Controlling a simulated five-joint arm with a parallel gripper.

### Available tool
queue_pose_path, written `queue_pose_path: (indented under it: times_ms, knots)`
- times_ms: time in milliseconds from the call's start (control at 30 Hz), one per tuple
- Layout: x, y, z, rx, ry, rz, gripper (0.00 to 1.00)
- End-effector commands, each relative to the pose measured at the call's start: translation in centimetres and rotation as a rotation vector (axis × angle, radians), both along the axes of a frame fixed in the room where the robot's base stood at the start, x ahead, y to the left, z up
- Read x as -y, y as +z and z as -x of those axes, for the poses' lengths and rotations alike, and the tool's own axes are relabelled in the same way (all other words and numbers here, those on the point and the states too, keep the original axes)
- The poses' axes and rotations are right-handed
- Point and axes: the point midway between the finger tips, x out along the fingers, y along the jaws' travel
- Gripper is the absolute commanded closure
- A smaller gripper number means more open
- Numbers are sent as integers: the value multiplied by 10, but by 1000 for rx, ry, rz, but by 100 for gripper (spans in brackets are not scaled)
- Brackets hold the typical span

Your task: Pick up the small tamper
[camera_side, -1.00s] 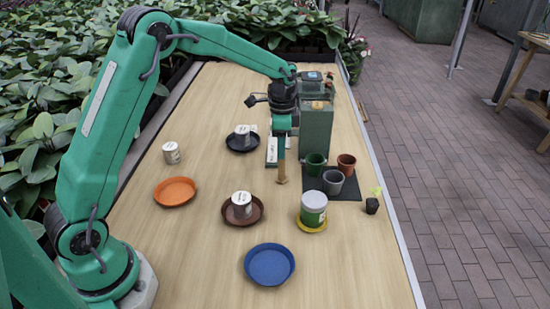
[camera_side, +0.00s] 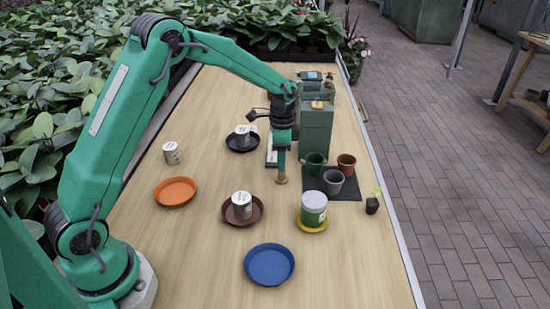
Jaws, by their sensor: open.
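The small tamper (camera_side: 281,173) is a slim brown upright piece with a wider round foot, standing on the table left of the dark mat. My gripper (camera_side: 281,150) points straight down at it. Its green jaws are low over the tamper's upper part and hide the top. The jaws are open; whether they touch the tamper cannot be told from this side.
A tall green box (camera_side: 316,130) stands close behind my gripper. A dark mat (camera_side: 347,190) with several small pots lies to the right. A brown saucer (camera_side: 229,216) with a white can is at the front left. The front table is mostly clear, around a blue saucer (camera_side: 269,264).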

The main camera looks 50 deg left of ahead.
Motion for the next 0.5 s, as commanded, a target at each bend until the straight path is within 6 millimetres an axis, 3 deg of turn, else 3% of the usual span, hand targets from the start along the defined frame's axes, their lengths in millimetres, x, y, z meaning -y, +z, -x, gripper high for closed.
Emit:
queue_pose_path:
  times_ms: [233, 500]
  knots:
    - [1, -29, 0, -2, 0, 1, 55]
    - [1, -37, 0, 0, 0, 0, 55]
